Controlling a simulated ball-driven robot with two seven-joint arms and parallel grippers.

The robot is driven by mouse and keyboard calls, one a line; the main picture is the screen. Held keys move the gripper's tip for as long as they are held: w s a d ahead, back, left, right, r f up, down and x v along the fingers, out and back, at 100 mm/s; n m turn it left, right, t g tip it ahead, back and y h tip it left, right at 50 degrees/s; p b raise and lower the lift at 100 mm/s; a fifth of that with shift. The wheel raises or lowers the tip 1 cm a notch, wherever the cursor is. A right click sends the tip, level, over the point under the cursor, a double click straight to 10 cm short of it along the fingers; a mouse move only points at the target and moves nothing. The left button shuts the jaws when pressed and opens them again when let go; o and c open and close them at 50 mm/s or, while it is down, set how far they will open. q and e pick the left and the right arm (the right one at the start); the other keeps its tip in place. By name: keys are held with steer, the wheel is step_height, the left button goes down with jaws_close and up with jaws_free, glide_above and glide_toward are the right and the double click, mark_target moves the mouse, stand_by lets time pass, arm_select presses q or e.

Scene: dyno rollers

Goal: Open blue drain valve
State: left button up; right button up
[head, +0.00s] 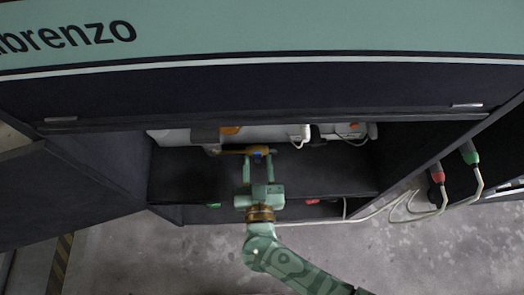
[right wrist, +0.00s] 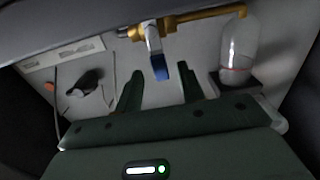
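The blue drain valve handle (right wrist: 160,70) shows in the right wrist view, hanging on a metal stem below a brass pipe (right wrist: 205,20). My right gripper (right wrist: 160,88) is open, with one finger on each side of the handle's line. The blue tip is just beyond and between the fingertips, and no contact is visible. In the head view my right gripper (head: 257,163) reaches into the dark cabinet, up to the brass pipe (head: 240,151). The valve is mostly hidden there by the gripper. My left gripper is not in view.
A clear bowl (right wrist: 238,50) hangs from the pipe, right of the handle. The cabinet's raised dark panel (head: 260,92) is close above my gripper. An open door (head: 75,185) stands left. Red (head: 437,173) and green (head: 470,153) plugs with cables are at right.

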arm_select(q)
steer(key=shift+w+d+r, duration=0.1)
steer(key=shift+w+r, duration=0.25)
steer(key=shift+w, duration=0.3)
arm_select(e)
steer(key=shift+w, duration=0.35)
steer(key=shift+r, duration=0.1)
jaws_close()
